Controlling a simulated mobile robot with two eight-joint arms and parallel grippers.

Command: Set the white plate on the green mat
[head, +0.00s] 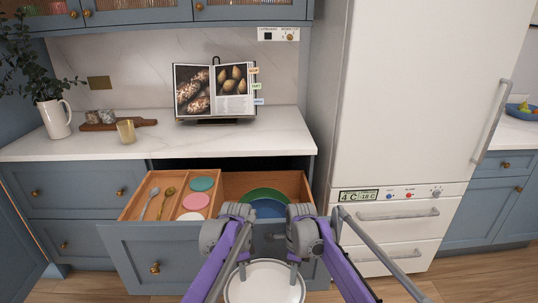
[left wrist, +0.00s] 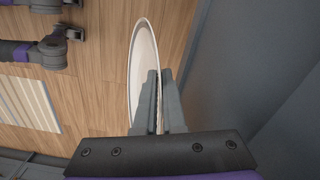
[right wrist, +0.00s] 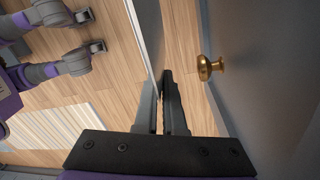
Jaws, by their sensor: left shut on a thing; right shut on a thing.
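The white plate (head: 264,287) is low in front of the open drawer in the head view, partly cut off by the frame's bottom edge. My left gripper (head: 242,270) is shut on its left rim, and my right gripper (head: 294,274) is shut on its right side. The left wrist view shows the plate (left wrist: 144,65) edge-on between the left fingers (left wrist: 158,100). The right wrist view shows its thin edge (right wrist: 150,40) at the right fingers (right wrist: 163,105).
The open drawer (head: 125,240) holds spoons, coloured discs, and a green round dish (head: 266,192) around a blue one (head: 266,208). The counter (head: 250,140) behind carries a cookbook on a stand (head: 214,92), a glass (head: 126,131) and a jug (head: 55,118). A fridge (head: 400,100) stands right.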

